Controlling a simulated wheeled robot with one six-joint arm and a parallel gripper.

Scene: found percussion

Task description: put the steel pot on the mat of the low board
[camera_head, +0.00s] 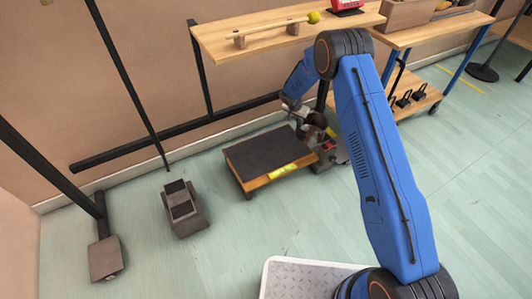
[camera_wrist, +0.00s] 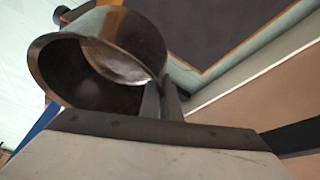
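The steel pot (camera_wrist: 105,60) is large in the wrist view, tilted with its mouth to the lower left. My gripper (camera_wrist: 161,92) has its two fingertips close together at the pot's rim, apparently with the wall between them. In the head view my gripper (camera_head: 304,116) is at the right end of the low board (camera_head: 275,178); the pot there is small and partly hidden by my arm. The dark mat (camera_head: 262,152) covers the board's top and looks bare. It also shows in the wrist view (camera_wrist: 215,28), beyond the pot.
A grey pedal-like block (camera_head: 184,210) stands on the floor left of the board. A grey device with red (camera_head: 328,158) stands close to the board's right side. A wooden shelf (camera_head: 225,38) is above, behind the board. Open floor lies in front.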

